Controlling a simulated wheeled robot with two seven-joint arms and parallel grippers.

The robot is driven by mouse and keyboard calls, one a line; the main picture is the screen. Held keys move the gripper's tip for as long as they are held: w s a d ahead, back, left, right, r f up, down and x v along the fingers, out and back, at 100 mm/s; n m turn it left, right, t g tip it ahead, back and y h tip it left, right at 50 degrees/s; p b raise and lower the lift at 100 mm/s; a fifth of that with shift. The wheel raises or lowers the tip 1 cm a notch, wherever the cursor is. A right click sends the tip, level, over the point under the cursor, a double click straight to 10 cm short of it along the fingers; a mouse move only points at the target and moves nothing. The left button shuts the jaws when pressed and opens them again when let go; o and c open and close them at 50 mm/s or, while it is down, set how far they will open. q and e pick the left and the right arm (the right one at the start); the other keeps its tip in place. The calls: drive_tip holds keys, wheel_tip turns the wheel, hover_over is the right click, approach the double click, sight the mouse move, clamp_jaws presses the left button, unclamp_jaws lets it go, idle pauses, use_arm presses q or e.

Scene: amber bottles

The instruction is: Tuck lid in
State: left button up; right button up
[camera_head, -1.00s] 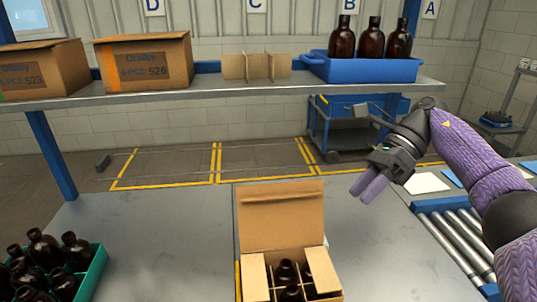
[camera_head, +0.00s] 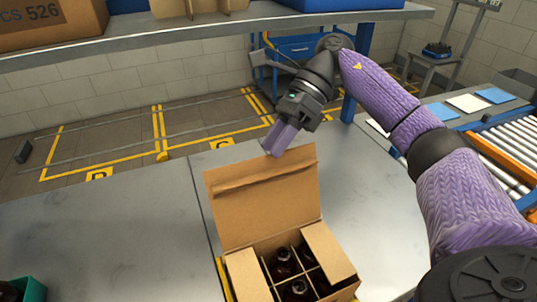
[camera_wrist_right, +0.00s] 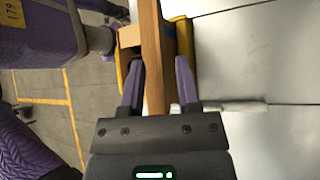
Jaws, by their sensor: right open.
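An open cardboard box (camera_head: 257,285) stands on the grey table, with brown bottles (camera_head: 283,262) in its divided inside. Its side flaps (camera_head: 327,250) are folded outward or tilted. Its large lid (camera_head: 265,205) stands up at the back, with a creased tuck flap along its top edge. My right gripper (camera_head: 281,138) is at that top edge, fingers pointing down. In the right wrist view my right gripper (camera_wrist_right: 160,82) is open, and a cardboard strip of the lid (camera_wrist_right: 153,50) runs between its fingers. Contact cannot be told. My left gripper is not in view.
A shelf (camera_head: 200,35) with a carton (camera_head: 50,22) and a divider (camera_head: 200,8) spans the back above the table. A green crate (camera_head: 30,290) is at the lower left. A roller conveyor (camera_head: 500,160) is at the right.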

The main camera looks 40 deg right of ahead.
drive_tip(key=shift+x, duration=0.9)
clamp_jaws()
idle(0.8)
